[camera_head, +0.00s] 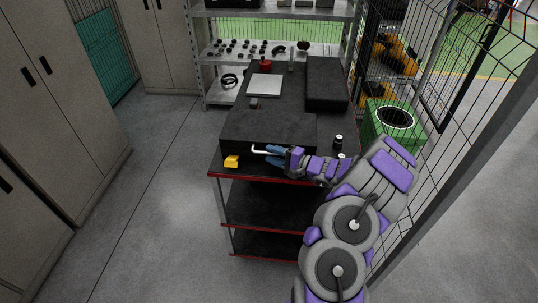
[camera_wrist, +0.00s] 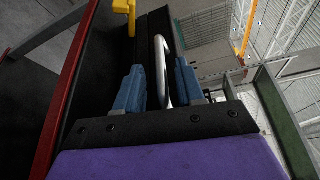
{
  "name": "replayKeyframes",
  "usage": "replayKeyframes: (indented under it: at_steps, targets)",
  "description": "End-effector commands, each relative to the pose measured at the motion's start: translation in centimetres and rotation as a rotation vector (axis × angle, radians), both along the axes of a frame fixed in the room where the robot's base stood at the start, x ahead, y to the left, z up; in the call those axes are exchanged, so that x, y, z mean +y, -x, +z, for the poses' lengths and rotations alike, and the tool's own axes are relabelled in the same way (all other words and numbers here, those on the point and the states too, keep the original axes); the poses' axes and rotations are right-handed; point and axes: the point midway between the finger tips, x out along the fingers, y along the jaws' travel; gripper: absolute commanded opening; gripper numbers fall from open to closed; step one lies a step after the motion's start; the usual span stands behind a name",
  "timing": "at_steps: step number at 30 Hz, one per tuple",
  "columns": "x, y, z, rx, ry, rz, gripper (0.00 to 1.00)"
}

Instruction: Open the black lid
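A black box with a black lid (camera_head: 268,127) lies on the near part of the cart top and looks closed. A pale metal bar handle (camera_head: 259,149) is at its near side. My gripper (camera_head: 270,154) reaches in from the right at this handle. In the wrist view my gripper (camera_wrist: 159,82) has its two blue fingers apart. The curved handle (camera_wrist: 161,68) stands between them, with a gap visible on either side. The dark box (camera_wrist: 152,30) is beyond the fingers. The seam between lid and box cannot be made out.
The cart (camera_head: 262,178) has red edges. A yellow block (camera_head: 231,161) sits at its near left corner. A silver plate (camera_head: 264,85), a red item (camera_head: 265,64) and a black case (camera_head: 326,84) lie farther back. Wire fence (camera_head: 455,130) stands right; floor left is clear.

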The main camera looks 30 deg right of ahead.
Motion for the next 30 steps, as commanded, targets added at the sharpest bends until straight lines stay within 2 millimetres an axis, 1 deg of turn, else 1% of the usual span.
replayKeyframes:
  at_steps: [3,6,15,17,27,30]
  targets:
    - [0.7,-1.0,-0.1,0.0,0.001,0.003,0.38]
    - [0.9,-1.4,-0.1,-0.001,0.001,0.0,0.38]
    - [1.0,-1.6,-0.1,0.0,0.0,0.0,0.38]
    - [1.0,-1.6,-0.1,0.0,0.0,0.0,0.33]
    - [1.0,-1.6,-0.2,0.001,0.0,0.0,0.01]
    - [1.0,-1.6,-0.2,0.001,0.0,0.0,0.0]
